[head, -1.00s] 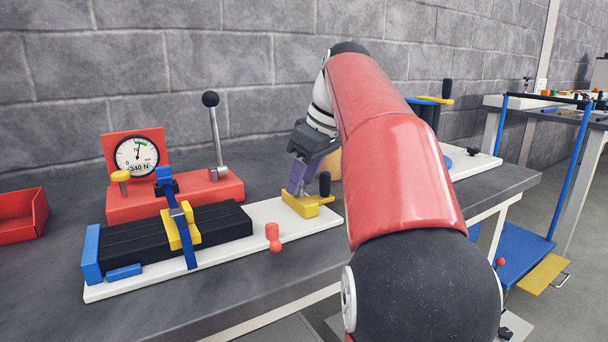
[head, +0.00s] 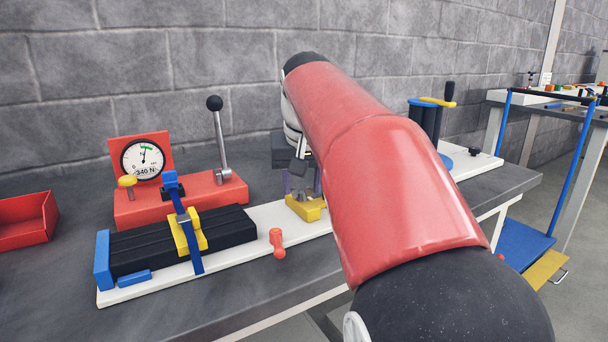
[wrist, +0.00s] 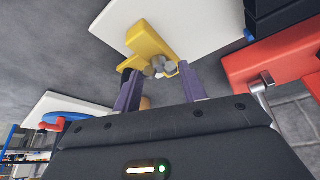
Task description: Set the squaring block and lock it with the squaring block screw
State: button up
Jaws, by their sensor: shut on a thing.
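The yellow squaring block (head: 308,212) sits on the right part of the white base plate (head: 262,217). In the wrist view the block (wrist: 150,42) is L-shaped and lies flat on the plate. A grey lobed knob, the squaring block screw (wrist: 161,66), shows at the block's corner. My gripper (wrist: 158,69) has its purple fingers on either side of this knob and is shut on it. In the head view my red arm hides most of the gripper, and only part of a purple finger shows above the block. The screw's lower end is hidden.
Left on the plate, a blue strap and yellow saddle (head: 189,232) hold black bars (head: 150,250). Behind stands a red gauge unit (head: 146,160) reading 340 N, with a tall lever (head: 221,140). A red peg (head: 277,242) is at the plate's front edge. A red bin (head: 25,222) is left.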

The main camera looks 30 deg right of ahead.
jog(key=m+p, duration=0.1)
jog(key=m, duration=0.1)
jog(key=m+g+h, duration=0.1)
jog(key=m, duration=0.1)
jog(key=m+h+p, duration=0.1)
jog(key=m, duration=0.1)
jog(key=shift+w+a+r+g+p, duration=0.1)
jog(key=shift+w+a+g+p, duration=0.15)
jog(key=shift+a+g+p, duration=0.1)
jog(key=m+g, duration=0.1)
jog(key=m, duration=0.4)
jog(key=shift+w+m+g+h, duration=0.2)
jog(key=shift+m+g+h, duration=0.1)
jog(key=shift+g+h, duration=0.1)
jog(key=o, duration=1)
jog(key=v, duration=0.7)
jog(key=shift+a+r, duration=0.1)
jog(key=shift+r, duration=0.2)
